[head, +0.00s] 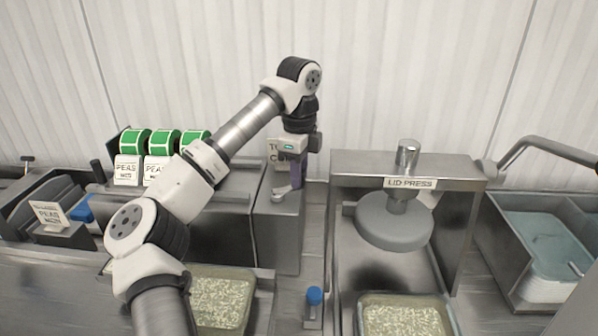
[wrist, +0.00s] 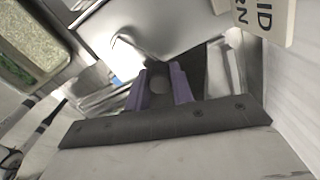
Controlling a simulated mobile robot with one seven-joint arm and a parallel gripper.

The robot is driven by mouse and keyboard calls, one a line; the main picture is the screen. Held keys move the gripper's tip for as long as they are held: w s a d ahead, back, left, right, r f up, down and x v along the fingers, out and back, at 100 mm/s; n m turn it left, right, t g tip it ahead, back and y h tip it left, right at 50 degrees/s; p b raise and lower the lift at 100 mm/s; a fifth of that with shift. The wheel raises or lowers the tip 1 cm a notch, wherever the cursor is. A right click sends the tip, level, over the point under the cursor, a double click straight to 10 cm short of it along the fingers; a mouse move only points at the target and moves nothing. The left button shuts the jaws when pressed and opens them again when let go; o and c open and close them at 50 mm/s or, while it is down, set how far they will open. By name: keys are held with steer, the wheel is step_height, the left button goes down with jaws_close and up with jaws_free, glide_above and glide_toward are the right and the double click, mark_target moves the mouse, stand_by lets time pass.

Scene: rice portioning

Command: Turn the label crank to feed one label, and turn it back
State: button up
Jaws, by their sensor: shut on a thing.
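The label crank (head: 286,192) is a grey metal lever on the side of a metal box (head: 280,225), left of the lid press. My gripper (head: 297,178) points down over it, with its purple fingers at the crank's outer end. In the wrist view, my gripper (wrist: 163,75) has its two purple fingers close around the dark crank handle (wrist: 158,86), shut on it. The fingers and wrist hide most of the handle in the head view. A white sign (head: 277,158) behind the gripper is partly hidden; it shows cut-off lettering in the wrist view (wrist: 268,18).
Green label rolls (head: 165,143) with cards stand behind my arm. The lid press (head: 410,184) stands close on the right. Filled trays sit in front, one lower left (head: 220,297) and one under the press (head: 405,318). A blue-capped item (head: 314,296) stands between them.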

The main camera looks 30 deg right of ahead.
mark_target(272, 193)
steer(key=shift+s, duration=0.1)
steer(key=s+m+b, duration=0.1)
steer(key=m, duration=0.2)
steer(key=s+a+m, duration=0.1)
steer(key=m, duration=0.2)
steer(key=s+a+m+b, duration=0.1)
steer(key=m, duration=0.2)
steer(key=shift+s+a+m+b, duration=0.15)
steer(key=shift+s+m+b, duration=0.1)
steer(key=shift+m+b, duration=0.05)
steer(key=m, duration=0.1)
steer(key=a+m, duration=0.1)
steer(key=shift+s+m, duration=0.3)
steer(key=a+m, duration=0.1)
steer(key=m, duration=0.2)
steer(key=a+m, duration=0.1)
steer(key=m, duration=0.1)
steer(key=shift+s+a+b, duration=0.15)
steer(key=shift+a+b, duration=0.15)
steer(key=shift+b, duration=0.05)
steer(key=shift+w+a+m, duration=0.2)
steer(key=shift+a+m, duration=0.2)
steer(key=shift+m, duration=0.7)
steer(key=shift+w+a+m, duration=0.15)
steer(key=shift+a+m, duration=0.3)
steer(key=shift+m, duration=0.65)
steer(key=shift+w+a+m, duration=0.2)
steer(key=shift+a+m, duration=0.2)
steer(key=shift+m, duration=0.7)
